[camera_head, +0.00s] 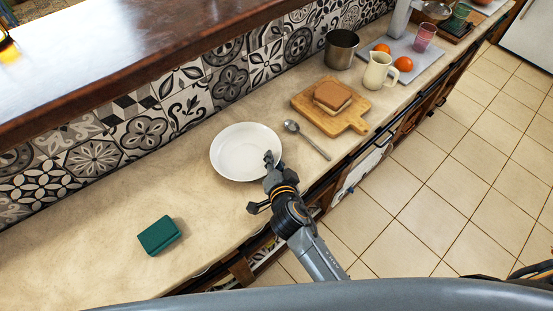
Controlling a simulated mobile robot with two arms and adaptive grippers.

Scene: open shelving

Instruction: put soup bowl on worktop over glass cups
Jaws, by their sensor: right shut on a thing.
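The soup bowl (238,150), white, round and shallow, is over the beige worktop (90,240). I cannot tell whether it rests on the worktop or is slightly raised. My right gripper (270,163) is shut on its near right rim. A yellow-amber glass object (5,42) is cut off at the left edge, on a raised dark wooden top (120,62). My left gripper is not in view.
A green box-like block (159,235) lies left of the bowl. To the right are a spoon (310,141), a cutting board (347,120) with a sandwich, a metal pot (341,48) and a cream jug (379,72). The worktop's left part is mostly clear.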

